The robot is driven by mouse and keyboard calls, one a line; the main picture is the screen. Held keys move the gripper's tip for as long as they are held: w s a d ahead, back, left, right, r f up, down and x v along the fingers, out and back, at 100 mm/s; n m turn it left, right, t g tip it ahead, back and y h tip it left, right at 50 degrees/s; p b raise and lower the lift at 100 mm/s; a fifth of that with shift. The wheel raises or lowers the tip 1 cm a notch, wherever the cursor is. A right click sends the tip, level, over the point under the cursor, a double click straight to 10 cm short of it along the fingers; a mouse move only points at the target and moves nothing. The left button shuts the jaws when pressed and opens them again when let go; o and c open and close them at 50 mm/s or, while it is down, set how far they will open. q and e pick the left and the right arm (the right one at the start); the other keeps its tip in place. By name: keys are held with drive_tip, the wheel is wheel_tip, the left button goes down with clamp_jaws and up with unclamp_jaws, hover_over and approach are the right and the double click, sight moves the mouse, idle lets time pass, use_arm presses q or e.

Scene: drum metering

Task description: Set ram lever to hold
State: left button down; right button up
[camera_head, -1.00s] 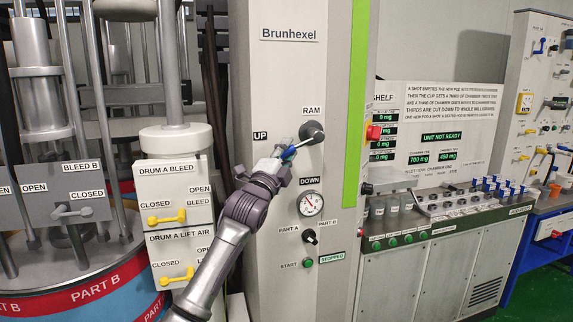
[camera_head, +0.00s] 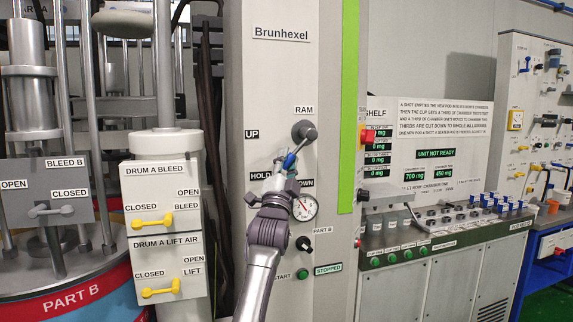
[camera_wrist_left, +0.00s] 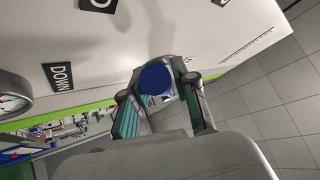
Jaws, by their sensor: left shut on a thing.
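The ram lever (camera_head: 298,147) hangs from a round grey hub (camera_head: 304,131) under the RAM label, on the front of the light Brunhexel cabinet. It slopes down and slightly left, to a blue end. The HOLD label (camera_head: 260,176) is left of my gripper, the UP label (camera_head: 252,134) is higher, and the DOWN label (camera_head: 305,183) is partly covered. My left gripper (camera_head: 287,164) is shut on the lever's blue end. In the left wrist view the round blue end (camera_wrist_left: 155,79) sits between the two fingers. My right gripper is not in view.
A pressure gauge (camera_head: 305,208) and a black selector knob (camera_head: 304,244) are close below and right of my left gripper. The drum A bleed and lift air panels (camera_head: 161,182) with yellow handles stand left. A metering bench (camera_head: 440,240) stands right.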

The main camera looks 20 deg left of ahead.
use_arm(q)
drive_tip(key=c, duration=0.9)
unclamp_jaws()
drive_tip(key=shift+o, duration=0.2)
drive_tip(key=v, duration=1.2)
